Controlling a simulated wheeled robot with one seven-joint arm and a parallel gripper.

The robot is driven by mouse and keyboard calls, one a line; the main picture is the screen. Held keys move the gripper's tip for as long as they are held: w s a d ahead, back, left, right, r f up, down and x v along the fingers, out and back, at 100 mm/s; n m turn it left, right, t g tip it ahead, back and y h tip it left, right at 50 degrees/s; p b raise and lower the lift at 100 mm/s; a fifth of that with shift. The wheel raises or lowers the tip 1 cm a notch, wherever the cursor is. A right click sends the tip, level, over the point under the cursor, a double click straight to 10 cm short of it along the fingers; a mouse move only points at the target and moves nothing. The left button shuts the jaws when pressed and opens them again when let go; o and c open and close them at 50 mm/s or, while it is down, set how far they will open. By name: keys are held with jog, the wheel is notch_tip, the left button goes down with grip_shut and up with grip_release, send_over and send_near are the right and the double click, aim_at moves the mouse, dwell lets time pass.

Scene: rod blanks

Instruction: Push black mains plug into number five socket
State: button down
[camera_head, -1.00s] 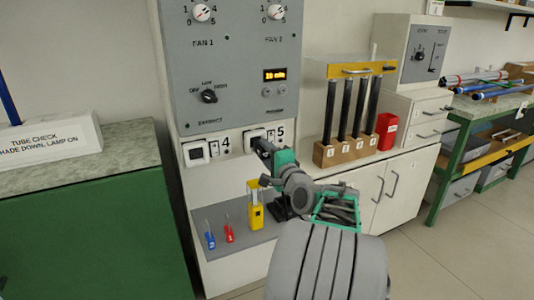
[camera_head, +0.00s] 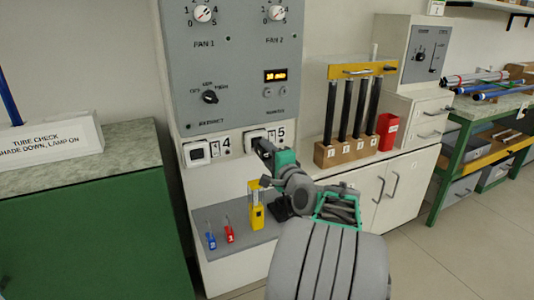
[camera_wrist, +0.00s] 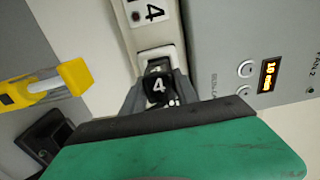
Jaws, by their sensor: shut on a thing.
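My gripper (camera_head: 262,147) is at the number five socket (camera_head: 249,136), which is the white socket left of the "5" label (camera_head: 281,131). In the head view my gripper hides the plug and part of the socket.
Below, a grey shelf (camera_head: 233,242) bears a blue tool (camera_head: 210,240), a red tool (camera_head: 229,235) and a yellow device (camera_head: 256,212). A rack with dark rods (camera_head: 345,108) and a red cup (camera_head: 387,131) stand to the right.

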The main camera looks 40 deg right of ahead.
aim_at(269, 155)
jog(key=shift+p+x, duration=0.55)
jog(key=shift+x, duration=1)
jog(key=c, duration=0.9)
grip_release()
jog(key=shift+o, duration=0.2)
jog(key=p+v, duration=0.1)
jog(key=v, duration=0.6)
jog(key=shift+s+a, duration=0.1)
jog(key=shift+s, duration=0.25)
